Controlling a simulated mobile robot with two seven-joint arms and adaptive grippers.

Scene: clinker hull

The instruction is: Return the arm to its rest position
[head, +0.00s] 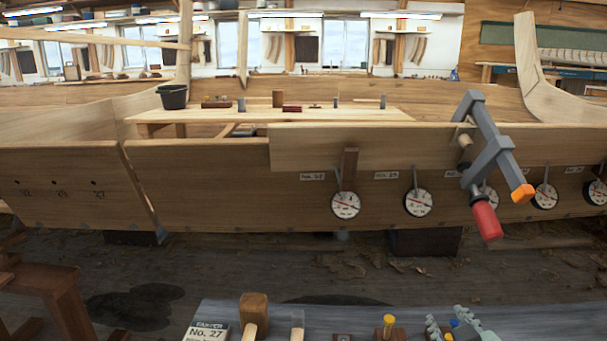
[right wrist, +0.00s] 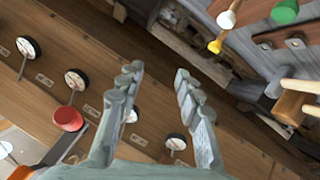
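My right gripper (head: 455,325) shows at the bottom right of the head view, over the near bench. In the right wrist view its two grey-green fingers (right wrist: 157,85) stand apart with nothing between them. It is open and empty, clear of the hull. My left gripper and arm are not in view. A grey clamp (head: 486,140) with a red handle (head: 485,219) and an orange end grips the light plank (head: 390,147) on the hull's upper edge. The red handle also shows in the right wrist view (right wrist: 68,118).
The near bench (head: 350,315) carries a wooden mallet (head: 254,312), a No. 27 booklet (head: 207,332) and yellow-topped tools. Several round dials (head: 345,205) hang along the hull (head: 250,190). A table with small tools and a black bucket (head: 172,97) stands behind the hull.

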